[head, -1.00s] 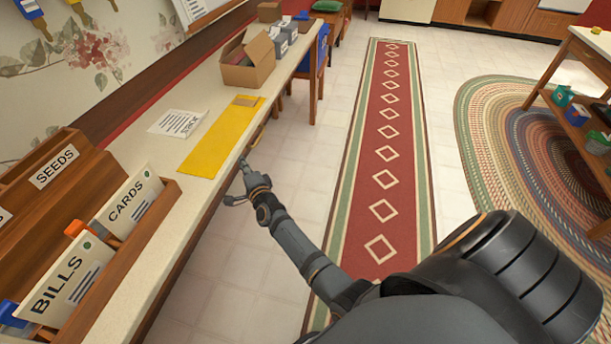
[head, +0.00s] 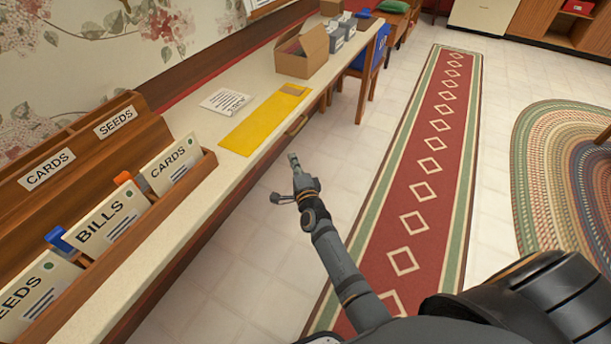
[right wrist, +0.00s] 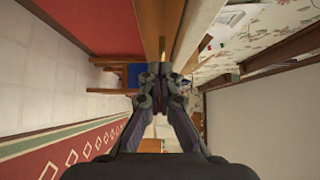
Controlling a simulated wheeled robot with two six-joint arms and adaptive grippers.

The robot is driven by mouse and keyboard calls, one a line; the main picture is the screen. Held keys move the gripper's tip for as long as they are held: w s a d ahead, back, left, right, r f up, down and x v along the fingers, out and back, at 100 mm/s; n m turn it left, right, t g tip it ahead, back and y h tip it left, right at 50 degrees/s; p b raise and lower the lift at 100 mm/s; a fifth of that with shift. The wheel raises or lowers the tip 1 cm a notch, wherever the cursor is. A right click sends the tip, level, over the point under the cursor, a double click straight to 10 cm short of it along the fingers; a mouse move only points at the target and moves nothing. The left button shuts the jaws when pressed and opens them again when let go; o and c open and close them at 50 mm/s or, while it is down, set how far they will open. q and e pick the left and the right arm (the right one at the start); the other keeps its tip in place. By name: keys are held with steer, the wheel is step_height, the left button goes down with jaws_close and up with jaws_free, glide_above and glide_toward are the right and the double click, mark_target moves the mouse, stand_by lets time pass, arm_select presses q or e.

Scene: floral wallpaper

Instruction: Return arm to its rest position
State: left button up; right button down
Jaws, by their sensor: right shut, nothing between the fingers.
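My right gripper (head: 283,178) is in the head view, beside the front edge of the long table (head: 190,205) and over the floor. It is shut and empty, apart from the table. It also shows in the right wrist view (right wrist: 160,72), its fingers together with nothing held. My left gripper is not in view.
A wooden sorter (head: 130,226) with SEEDS, CARDS and BILLS labels stands at the table's near end. A yellow mat (head: 262,120), a paper sheet (head: 226,101) and an open cardboard box (head: 302,62) lie farther back. A red runner rug (head: 420,190) covers the floor beside the table.

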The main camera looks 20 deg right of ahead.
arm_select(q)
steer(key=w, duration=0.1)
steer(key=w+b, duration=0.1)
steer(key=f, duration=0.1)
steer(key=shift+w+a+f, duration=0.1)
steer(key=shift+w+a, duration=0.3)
arm_select(e)
steer(key=s, duration=0.5)
steer(key=shift+s+a+f, duration=0.1)
steer(key=shift+a+f, duration=0.05)
steer(key=shift+a, duration=0.15)
